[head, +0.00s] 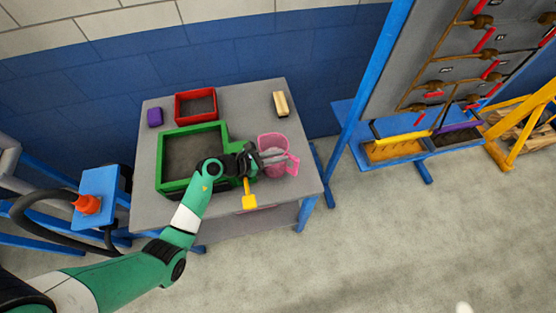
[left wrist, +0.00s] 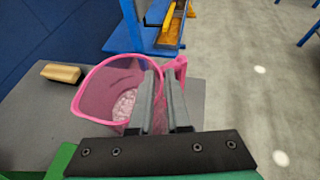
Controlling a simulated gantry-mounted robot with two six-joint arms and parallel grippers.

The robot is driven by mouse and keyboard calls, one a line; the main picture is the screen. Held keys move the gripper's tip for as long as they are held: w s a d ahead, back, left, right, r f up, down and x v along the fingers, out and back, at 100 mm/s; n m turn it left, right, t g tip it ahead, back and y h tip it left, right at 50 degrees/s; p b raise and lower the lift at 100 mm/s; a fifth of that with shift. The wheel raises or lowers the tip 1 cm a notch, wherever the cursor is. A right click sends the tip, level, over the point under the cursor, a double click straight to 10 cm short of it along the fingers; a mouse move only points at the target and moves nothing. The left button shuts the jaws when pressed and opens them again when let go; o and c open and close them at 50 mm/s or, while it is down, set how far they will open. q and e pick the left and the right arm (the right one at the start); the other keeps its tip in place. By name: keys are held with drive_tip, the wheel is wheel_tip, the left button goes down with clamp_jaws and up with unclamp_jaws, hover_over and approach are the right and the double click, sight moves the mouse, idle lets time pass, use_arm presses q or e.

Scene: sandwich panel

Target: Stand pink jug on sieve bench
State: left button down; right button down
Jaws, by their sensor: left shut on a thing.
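The pink see-through jug (head: 268,142) is at the right part of a grey table (head: 300,185), upright or nearly so. In the left wrist view the jug (left wrist: 95,85) shows its wide open rim and pale, grainy contents. Its handle (left wrist: 181,68) is on the right. My left gripper (head: 281,156) is shut on the jug near the handle side, and its fingers (left wrist: 160,85) hide the exact grip. I cannot tell whether the jug's base touches the table. No bench is clearly marked as the sieve bench. My right gripper is not in view.
On the grey table are a green-framed tray (head: 160,172), a red box (head: 178,108), a purple block (head: 155,117), a tan block (head: 281,103) and a yellow-ended tool (head: 249,202). A blue bench (head: 345,110) with troughs stands right. A blue stand (head: 98,182) holds an orange cone.

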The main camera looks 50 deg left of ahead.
use_arm(q)
wheel_tip(320, 180, down, 2)
drive_tip(key=shift+f, duration=0.1)
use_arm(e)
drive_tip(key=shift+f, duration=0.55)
use_arm(q)
drive_tip(key=c, duration=1.3)
unclamp_jaws()
drive_tip(key=shift+f+b, duration=0.15)
drive_tip(key=shift+b, duration=0.15)
drive_tip(key=o, duration=0.4)
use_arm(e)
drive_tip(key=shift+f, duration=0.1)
